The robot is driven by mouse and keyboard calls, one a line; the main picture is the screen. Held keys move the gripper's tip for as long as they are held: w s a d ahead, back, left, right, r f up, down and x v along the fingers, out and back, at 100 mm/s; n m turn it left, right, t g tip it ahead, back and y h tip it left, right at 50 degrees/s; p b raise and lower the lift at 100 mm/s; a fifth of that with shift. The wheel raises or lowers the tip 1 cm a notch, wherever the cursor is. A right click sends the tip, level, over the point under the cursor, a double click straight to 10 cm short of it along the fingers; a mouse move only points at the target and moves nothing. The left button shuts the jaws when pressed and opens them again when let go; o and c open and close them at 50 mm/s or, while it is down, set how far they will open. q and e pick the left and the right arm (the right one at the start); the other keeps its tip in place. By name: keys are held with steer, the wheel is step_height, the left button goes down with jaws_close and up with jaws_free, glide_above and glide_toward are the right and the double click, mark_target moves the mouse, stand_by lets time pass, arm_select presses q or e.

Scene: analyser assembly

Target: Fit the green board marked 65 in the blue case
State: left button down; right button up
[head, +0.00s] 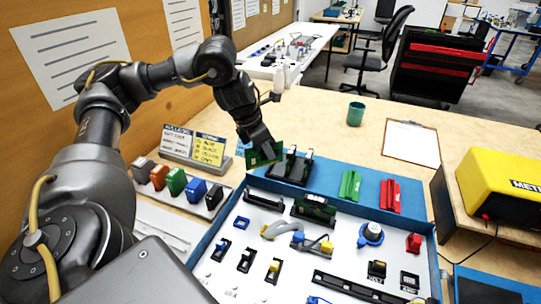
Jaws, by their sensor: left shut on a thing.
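My left gripper (260,143) reaches in from the left and is shut on a green board (268,156), held above the back left part of the blue case (212,238). The board's number cannot be read at this size. The board is beside a black rack (291,166) on the case's blue back strip; I cannot tell whether they touch. The case has a pale floor with several parts fixed in it, among them another dark green piece (314,208) near the back. My right gripper is out of view.
Green (349,185) and red (390,196) holders are on the blue strip.

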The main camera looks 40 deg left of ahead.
mark_target(265, 165)
arm_select(q)
steer(key=shift+s+d+m+g+h, duration=0.4)
steer(key=shift+s+d+m, duration=0.35)
steer(key=shift+m, duration=0.7)
steer(key=shift+s+d+m+g+h, duration=0.25)
steer(key=shift+s+d+m+g, duration=0.4)
steer(key=shift+m, duration=0.85)
steer(key=shift+s+d+m+g+h, duration=0.3)
steer(key=shift+s+d+m, duration=0.2)
steer(key=shift+s+m, duration=0.7)
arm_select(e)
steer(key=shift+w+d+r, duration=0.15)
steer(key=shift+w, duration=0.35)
arm_select(q)
steer(key=shift+w+f+m, duration=0.1)
steer(key=shift+w+m, duration=0.15)
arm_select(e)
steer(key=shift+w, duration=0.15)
